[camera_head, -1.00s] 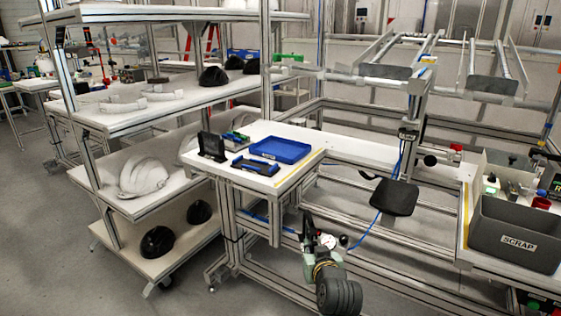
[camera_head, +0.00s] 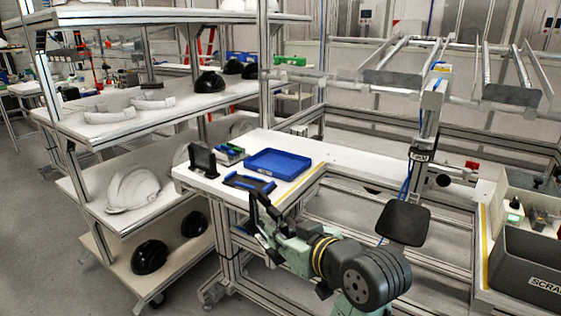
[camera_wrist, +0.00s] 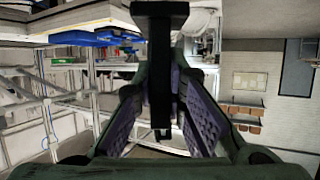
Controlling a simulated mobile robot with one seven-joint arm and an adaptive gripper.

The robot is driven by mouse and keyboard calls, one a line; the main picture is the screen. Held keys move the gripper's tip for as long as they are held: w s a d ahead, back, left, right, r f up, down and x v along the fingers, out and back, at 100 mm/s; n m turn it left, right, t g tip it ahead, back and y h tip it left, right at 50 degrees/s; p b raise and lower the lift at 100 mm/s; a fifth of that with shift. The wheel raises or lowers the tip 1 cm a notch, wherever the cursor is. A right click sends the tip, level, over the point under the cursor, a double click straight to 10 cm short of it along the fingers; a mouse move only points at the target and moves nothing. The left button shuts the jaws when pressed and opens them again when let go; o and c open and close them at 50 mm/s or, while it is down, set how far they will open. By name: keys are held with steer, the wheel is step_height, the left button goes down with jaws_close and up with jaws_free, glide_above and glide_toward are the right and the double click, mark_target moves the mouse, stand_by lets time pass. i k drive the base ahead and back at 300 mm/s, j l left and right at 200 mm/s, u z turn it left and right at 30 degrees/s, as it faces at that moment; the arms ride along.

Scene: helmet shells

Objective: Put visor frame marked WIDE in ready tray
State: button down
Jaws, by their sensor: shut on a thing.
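My gripper (camera_head: 262,222) is in front of the small table's near edge, below the tray level. In the wrist view, my gripper (camera_wrist: 162,90) is shut on a dark T-shaped part (camera_wrist: 160,50), which stands between the pads. I take this to be the visor frame; no marking is readable. In the head view, it shows as a dark upright piece (camera_head: 254,204) at the fingertips. A blue tray (camera_head: 278,161) lies on the table, seemingly empty; whether it is the ready tray is not readable. It seems to show at upper left in the wrist view (camera_wrist: 85,38).
A smaller blue-and-black holder (camera_head: 249,182), a black upright stand (camera_head: 202,160) and a small parts box (camera_head: 230,153) share the table. A shelf rack with helmet shells (camera_head: 132,190) stands left. A grey scrap bin (camera_head: 525,265) and a black pad (camera_head: 403,222) are at right.

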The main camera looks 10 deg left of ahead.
mark_target(278, 165)
steer(key=i, duration=1.15)
